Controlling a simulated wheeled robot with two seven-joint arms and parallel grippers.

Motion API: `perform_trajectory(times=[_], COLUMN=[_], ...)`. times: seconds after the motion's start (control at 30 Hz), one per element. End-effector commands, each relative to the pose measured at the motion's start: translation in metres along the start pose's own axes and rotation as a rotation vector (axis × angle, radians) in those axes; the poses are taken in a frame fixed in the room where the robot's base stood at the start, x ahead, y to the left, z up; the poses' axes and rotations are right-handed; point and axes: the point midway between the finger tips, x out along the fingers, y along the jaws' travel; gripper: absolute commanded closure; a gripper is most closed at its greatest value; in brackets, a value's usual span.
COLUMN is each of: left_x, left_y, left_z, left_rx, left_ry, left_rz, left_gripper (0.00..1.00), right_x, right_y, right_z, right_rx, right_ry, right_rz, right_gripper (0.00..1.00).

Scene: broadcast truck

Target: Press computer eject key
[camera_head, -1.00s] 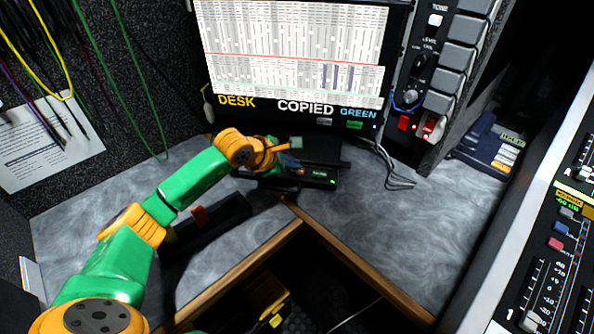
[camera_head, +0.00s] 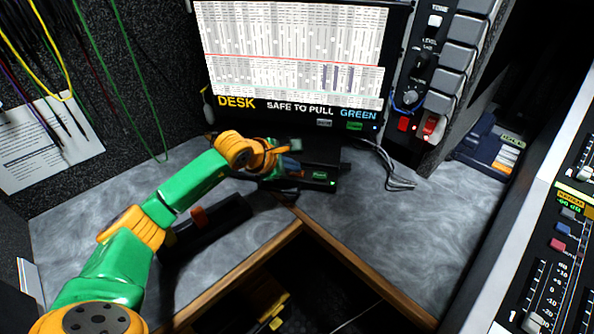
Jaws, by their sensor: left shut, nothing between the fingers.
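The computer's screen (camera_head: 295,55) stands at the back of the desk. Its bottom strip reads DESK, SAFE TO PULL and GREEN. Below it sit a grey key (camera_head: 324,123) and a green key (camera_head: 355,126); their labels are too small to read. My left gripper (camera_head: 292,146) is shut and empty, in front of the screen's lower edge and left of and below both keys, apart from them in the picture. A black device (camera_head: 318,184) with a small green light is under the gripper, partly hidden by it. My right gripper is not in view.
A black box with an orange switch (camera_head: 199,216) lies on the desk beside my left arm. A rack with red switches (camera_head: 404,123) stands right of the screen, and a mixing console (camera_head: 548,270) at far right. Loose cables (camera_head: 398,180) lie on the otherwise clear right desk.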

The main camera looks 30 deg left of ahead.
Motion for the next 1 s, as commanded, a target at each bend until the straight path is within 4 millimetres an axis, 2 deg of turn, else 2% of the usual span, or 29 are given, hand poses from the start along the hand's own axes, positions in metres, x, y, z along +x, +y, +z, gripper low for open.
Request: perform_trajectory(times=[0.17, 0.57, 1.0], left_x=[-0.009, -0.011, -0.042], left_y=[0.007, 0.009, 0.032], left_z=[0.006, 0.008, 0.031], left_rx=[0.001, 0.000, 0.000], left_ry=[0.000, -0.001, -0.003], left_rz=[0.002, 0.003, 0.004], left_gripper=[1.00, 1.00, 1.00], right_x=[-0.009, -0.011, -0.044], right_y=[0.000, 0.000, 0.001], right_z=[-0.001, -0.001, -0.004], right_rx=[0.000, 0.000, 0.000], right_ry=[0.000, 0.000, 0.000], right_rz=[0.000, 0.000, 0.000], right_gripper=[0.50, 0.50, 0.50])
